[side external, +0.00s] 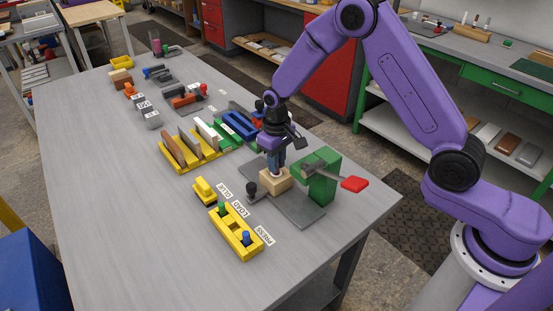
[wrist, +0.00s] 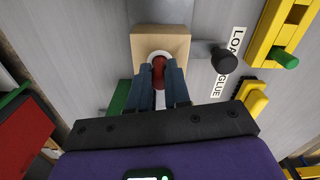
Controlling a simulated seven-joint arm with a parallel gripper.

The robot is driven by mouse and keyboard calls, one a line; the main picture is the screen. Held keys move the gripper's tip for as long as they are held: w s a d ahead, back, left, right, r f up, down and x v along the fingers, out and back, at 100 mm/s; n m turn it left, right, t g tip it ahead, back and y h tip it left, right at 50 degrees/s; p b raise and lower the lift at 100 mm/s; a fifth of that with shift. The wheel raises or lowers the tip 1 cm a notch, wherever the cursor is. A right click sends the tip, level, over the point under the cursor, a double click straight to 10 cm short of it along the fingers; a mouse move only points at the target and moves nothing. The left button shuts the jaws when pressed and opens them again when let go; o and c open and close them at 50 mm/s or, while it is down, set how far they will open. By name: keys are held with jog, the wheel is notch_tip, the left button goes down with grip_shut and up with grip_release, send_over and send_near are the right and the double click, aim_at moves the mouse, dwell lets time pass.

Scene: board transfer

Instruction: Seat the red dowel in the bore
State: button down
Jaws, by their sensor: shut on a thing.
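My gripper (side external: 275,167) points down at a light wooden block (side external: 276,181) on a grey plate. In the wrist view, my gripper's blue fingers (wrist: 159,88) are shut on the red dowel (wrist: 158,72). The wooden block (wrist: 146,41) also shows there, with a pale ring (wrist: 152,54) around its bore. The dowel is over the ring, and the dowel and fingers hide most of the bore. I cannot tell how deep the dowel sits. The dowel is hard to make out in the side view.
A green press (side external: 320,180) with a red-ended lever (side external: 354,184) stands just right of the block. A dark knob (side external: 251,189) is close on the left. A yellow holder (side external: 248,253) with green and blue pegs stands in front. The table's front left is clear.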

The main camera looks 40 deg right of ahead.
jog(key=shift+f, duration=0.25)
jog(key=c, duration=1)
grip_release()
notch_tip(320, 180, up, 17)
jog(key=shift+r, duration=0.2)
jog(key=s+a+r+n, duration=0.15)
jog(key=s+n, duration=0.35)
jog(key=s, duration=1.1)
jog(key=s+d+f+n, duration=0.1)
jog(key=s+d, duration=0.3)
jog(key=s, duration=0.5)
jog(key=s+d+f+n, duration=0.1)
jog(key=s+d+n, duration=0.3)
jog(key=s, duration=0.5)
jog(key=shift+s, duration=0.3)
